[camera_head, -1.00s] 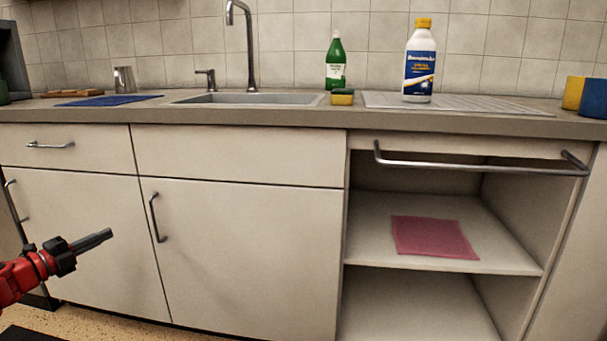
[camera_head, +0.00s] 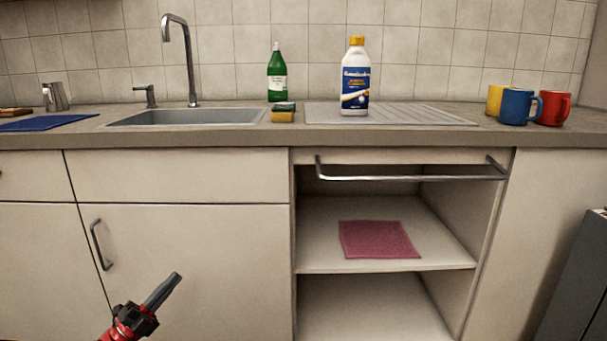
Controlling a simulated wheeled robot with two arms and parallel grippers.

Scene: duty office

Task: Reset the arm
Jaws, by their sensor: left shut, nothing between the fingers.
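My left gripper (camera_head: 174,279) shows at the lower left of the head view, on a red and black arm end. Its dark fingers are closed together, with nothing between them. It points up and to the right, in front of the white cabinet door (camera_head: 215,255) below the sink, and appears clear of it. My right gripper is not in view.
A metal towel rail (camera_head: 410,178) crosses the open shelf, which holds a pink cloth (camera_head: 378,239). On the counter stand a white bottle (camera_head: 355,80), green bottle (camera_head: 277,77), sponge (camera_head: 284,113) and mugs (camera_head: 520,106). A dark grey box (camera_head: 580,280) stands at right.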

